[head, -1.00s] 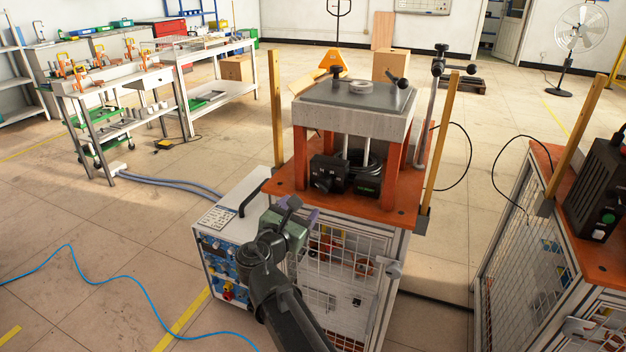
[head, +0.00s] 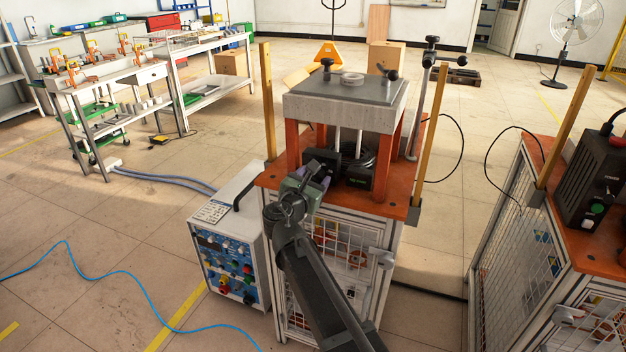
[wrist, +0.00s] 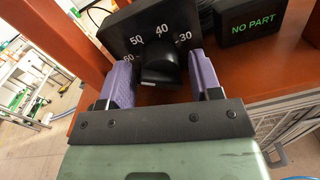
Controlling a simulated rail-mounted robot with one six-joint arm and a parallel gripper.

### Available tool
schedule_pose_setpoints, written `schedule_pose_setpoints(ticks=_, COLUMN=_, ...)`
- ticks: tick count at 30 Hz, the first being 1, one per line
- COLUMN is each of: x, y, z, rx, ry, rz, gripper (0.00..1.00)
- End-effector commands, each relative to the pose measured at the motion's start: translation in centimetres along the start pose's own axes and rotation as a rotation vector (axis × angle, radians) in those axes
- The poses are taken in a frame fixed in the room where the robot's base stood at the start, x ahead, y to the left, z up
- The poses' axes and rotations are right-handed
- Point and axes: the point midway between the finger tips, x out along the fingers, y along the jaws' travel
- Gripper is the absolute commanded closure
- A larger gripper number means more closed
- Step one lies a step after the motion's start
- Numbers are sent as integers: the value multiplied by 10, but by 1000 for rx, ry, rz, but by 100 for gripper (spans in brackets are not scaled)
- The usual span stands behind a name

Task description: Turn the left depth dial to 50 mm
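The left depth dial is a black knob (wrist: 160,66) on a black block (wrist: 122,30). White numbers 60, 50, 40 and 30 run in an arc around the knob. I cannot clearly tell which number it points to. In the head view the dial block (head: 322,156) is partly hidden behind my gripper (head: 318,177). In the wrist view my gripper (wrist: 161,62) has its two purple fingers apart, one on each side of the knob. Narrow gaps show between the fingers and the knob, so it looks open and not clamped.
A black box reading NO PART (wrist: 250,20) stands right of the dial on the orange tabletop (head: 398,200). An orange post (head: 294,150) rises close on the left. A grey slab (head: 345,112) overhangs the dial. A white control cabinet (head: 228,240) stands lower left.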

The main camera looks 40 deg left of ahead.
Motion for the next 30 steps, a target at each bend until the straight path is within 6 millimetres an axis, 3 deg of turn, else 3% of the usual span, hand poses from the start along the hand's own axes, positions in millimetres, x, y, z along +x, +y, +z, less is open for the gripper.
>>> schedule_pose_setpoints(ticks=1, x=0, y=0, z=0, rx=0, ry=0, rz=0, gripper=50)
schedule_pose_setpoints(ticks=7, x=0, y=0, z=0, rx=0, ry=0, rz=0, gripper=80)
schedule_pose_setpoints(ticks=11, x=0, y=0, z=0, rx=45, ry=2, rz=0, gripper=81)
schedule_pose_setpoints(ticks=17, x=0, y=0, z=0, rx=248, ry=11, rz=-2, gripper=81)
schedule_pose_setpoints(ticks=25, x=0, y=0, z=0, rx=262, ry=11, rz=-1, gripper=81)
schedule_pose_setpoints(ticks=26, x=0, y=0, z=0, rx=262, ry=11, rz=-1, gripper=53)
schedule_pose_setpoints(ticks=30, x=0, y=0, z=0, rx=262, ry=11, rz=-2, gripper=34)
